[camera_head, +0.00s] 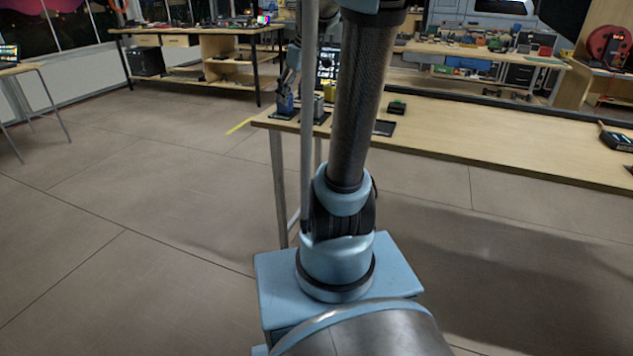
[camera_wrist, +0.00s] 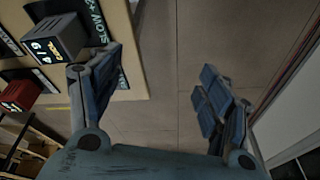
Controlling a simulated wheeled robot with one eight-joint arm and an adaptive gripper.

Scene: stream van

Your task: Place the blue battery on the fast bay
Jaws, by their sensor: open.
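A small blue shape (camera_head: 285,103) shows at the near left corner of the light wood table (camera_head: 480,137) in the head view. I cannot tell whether it is the blue battery or a finger of my gripper. In the wrist view my gripper (camera_wrist: 165,92) is open, with bare floor between its blue-grey fingers. The left finger overlaps the table corner, close to a grey labelled block (camera_wrist: 60,38) on a dark pad. I cannot make out a bay marked fast.
A red block (camera_wrist: 18,94) stands beyond the grey one. The head view shows a yellow block (camera_head: 330,90), a black pad (camera_head: 384,128) and a small dark green item (camera_head: 397,107) on the table. Open floor (camera_head: 130,240) lies to the left.

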